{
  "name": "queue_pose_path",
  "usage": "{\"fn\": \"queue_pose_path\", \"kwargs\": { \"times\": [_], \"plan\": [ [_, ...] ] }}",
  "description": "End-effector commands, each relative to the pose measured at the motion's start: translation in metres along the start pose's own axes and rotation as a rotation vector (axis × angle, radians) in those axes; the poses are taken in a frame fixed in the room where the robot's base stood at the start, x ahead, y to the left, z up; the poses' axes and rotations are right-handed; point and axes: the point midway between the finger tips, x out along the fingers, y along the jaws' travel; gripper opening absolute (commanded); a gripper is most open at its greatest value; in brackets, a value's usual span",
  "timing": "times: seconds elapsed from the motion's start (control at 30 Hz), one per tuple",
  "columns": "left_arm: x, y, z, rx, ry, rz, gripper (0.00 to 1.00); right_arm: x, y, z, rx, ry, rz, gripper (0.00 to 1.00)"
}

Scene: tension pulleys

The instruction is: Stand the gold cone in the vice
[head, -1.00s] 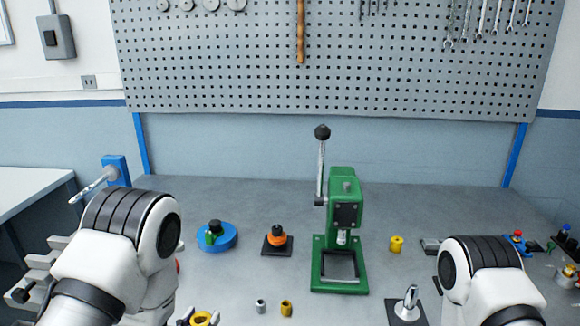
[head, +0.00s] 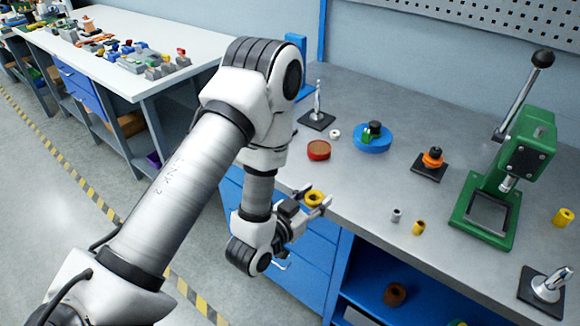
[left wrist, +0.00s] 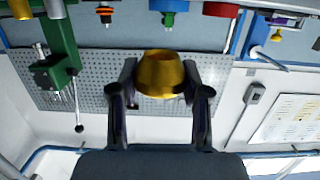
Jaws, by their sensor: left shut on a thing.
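The gold cone (head: 314,197) is a short hollow yellow piece held between the fingers of my left gripper (head: 317,199), near the bench's front edge in the head view. In the left wrist view the gold cone (left wrist: 160,78) sits between the two dark fingers of my left gripper (left wrist: 160,70), with one finger on each side. I cannot make out a vice in the current views. My right gripper is not in view.
A green arbor press (head: 510,165) stands at the right on the grey bench. A red disc (head: 318,150), a blue pulley (head: 372,138), an orange pulley stack (head: 432,160), a grey bushing (head: 396,215) and a yellow bushing (head: 418,228) stand nearby. A white side table (head: 140,80) is at far left.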

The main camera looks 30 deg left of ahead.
Motion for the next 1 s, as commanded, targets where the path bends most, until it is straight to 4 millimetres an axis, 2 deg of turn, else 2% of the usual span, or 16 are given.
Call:
{"fn": "queue_pose_path", "kwargs": {
  "times": [0.03, 0.1, 0.2, 0.27, 0.37, 0.63, 0.73, 0.8, 1.0],
  "plan": [
    [-0.009, -0.018, -0.001, -0.013, -0.001, -0.037, 0.10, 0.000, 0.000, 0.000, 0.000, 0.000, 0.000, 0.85],
    [-0.021, -0.039, -0.002, -0.020, -0.001, -0.086, 0.10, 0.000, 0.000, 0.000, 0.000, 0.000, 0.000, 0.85],
    [-0.033, -0.065, 0.001, -0.028, -0.001, -0.159, 0.10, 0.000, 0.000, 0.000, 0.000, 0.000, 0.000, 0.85],
    [-0.036, -0.075, 0.001, -0.030, -0.001, -0.190, 0.10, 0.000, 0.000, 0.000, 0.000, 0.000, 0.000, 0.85],
    [-0.037, -0.082, 0.001, -0.031, 0.000, -0.211, 0.10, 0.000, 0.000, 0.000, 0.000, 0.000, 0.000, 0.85],
    [-0.035, -0.082, 0.003, -0.030, 0.001, -0.211, 0.10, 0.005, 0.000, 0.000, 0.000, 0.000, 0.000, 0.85],
    [-0.025, -0.088, 0.009, -0.032, 0.007, -0.214, 0.10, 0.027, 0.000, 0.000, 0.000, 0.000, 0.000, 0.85],
    [-0.015, -0.093, 0.012, -0.033, 0.010, -0.214, 0.10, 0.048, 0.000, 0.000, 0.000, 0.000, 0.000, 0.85],
    [0.006, -0.104, 0.011, -0.031, 0.008, -0.214, 0.10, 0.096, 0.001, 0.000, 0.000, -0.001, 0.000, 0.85]
  ]
}}
